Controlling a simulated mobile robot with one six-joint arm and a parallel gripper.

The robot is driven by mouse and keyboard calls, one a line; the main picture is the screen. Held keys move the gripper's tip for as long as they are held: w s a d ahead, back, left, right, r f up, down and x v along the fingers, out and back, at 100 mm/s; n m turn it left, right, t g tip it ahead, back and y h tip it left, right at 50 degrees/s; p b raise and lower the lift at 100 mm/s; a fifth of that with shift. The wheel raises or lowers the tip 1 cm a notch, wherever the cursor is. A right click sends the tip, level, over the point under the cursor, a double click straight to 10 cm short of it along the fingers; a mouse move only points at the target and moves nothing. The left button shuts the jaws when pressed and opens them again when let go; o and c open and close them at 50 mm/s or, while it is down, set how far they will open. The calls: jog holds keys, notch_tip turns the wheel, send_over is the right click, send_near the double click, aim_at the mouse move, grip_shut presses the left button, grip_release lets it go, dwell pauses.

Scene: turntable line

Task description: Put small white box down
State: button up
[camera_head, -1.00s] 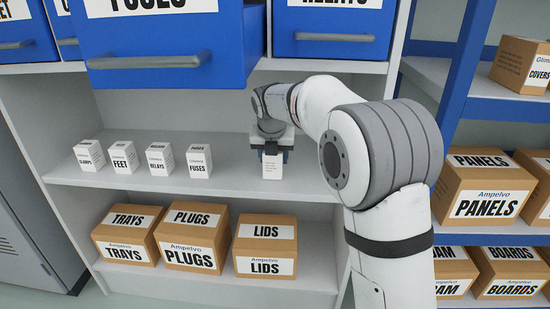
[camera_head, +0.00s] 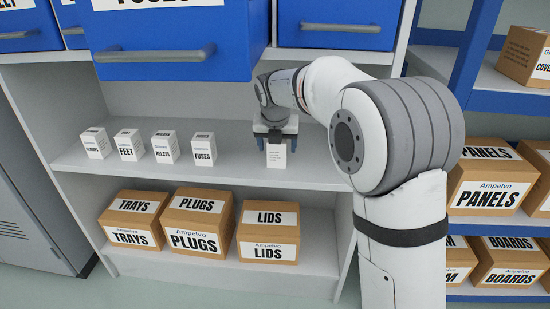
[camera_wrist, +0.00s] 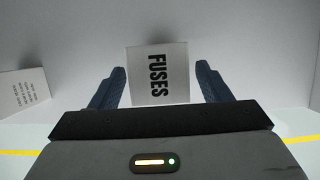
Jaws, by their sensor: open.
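The small white box (camera_head: 276,156) stands upright on the middle shelf, right of the other small boxes. In the wrist view its top face (camera_wrist: 158,75) reads FUSES. My gripper (camera_head: 275,140) is above and around it, with a finger on each side. In the wrist view my gripper (camera_wrist: 160,84) is open, with a gap between each finger and the box. The lower back of the box is hidden from me.
Several small white boxes (camera_head: 164,147) stand in a row to the left, one labelled FUSES (camera_head: 202,149). An open blue drawer (camera_head: 175,45) hangs above. The middle shelf (camera_head: 320,165) is bare to the right.

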jog(key=s+p, duration=0.3)
jog(key=s, duration=0.8)
jog(key=s+d+f+m+g, duration=0.1)
jog(key=s+d+m, duration=0.8)
jog(key=m, duration=0.8)
jog(key=s+d+f+m+g, duration=0.2)
jog(key=s+d+m, duration=0.8)
jog(key=m, duration=0.8)
jog(key=shift+s+f+m, duration=0.25)
jog(key=shift+s+m, duration=0.05)
jog(key=shift+s, duration=1.6)
jog(key=shift+c, duration=0.4)
